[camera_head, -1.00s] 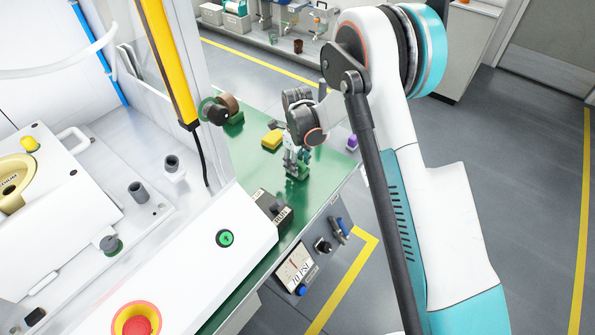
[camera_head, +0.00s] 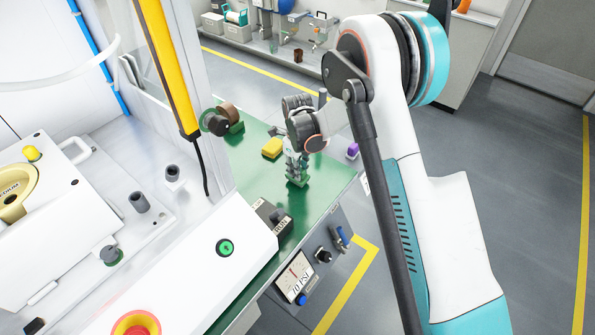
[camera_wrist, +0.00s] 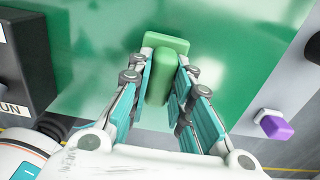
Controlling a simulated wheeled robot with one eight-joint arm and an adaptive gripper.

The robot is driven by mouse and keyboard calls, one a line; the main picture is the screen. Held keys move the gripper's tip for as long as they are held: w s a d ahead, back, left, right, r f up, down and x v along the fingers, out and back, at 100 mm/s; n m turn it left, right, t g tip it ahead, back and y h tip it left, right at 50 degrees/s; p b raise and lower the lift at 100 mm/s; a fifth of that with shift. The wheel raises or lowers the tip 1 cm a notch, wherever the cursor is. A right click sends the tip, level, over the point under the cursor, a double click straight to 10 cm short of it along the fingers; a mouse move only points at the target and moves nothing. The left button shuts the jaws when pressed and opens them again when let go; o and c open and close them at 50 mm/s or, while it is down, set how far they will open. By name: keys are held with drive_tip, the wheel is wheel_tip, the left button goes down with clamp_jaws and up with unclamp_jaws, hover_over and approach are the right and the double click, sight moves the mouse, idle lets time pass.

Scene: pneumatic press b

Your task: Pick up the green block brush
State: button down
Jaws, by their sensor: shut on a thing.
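The green block brush (camera_wrist: 168,45) is between the fingers of my gripper (camera_wrist: 163,85) in the wrist view. Its ridge-like grip lies between the teal finger pads, and its wider base extends beyond the fingertips. In the head view, my gripper (camera_head: 297,177) points down over the green table top, with the small green brush (camera_head: 299,183) at its fingertips. The gripper is shut on the brush. Whether the brush touches the table cannot be told.
A yellow block (camera_head: 272,147) lies left of my gripper on the green table (camera_head: 258,180). A purple-topped item (camera_head: 352,150) is at the right edge. A black switch box (camera_head: 271,216) stands near the front. The white press (camera_head: 150,65) is on the left.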

wheel_tip(320, 180, up, 19)
drive_tip(key=p, duration=0.5)
drive_tip(key=shift+f, duration=0.1)
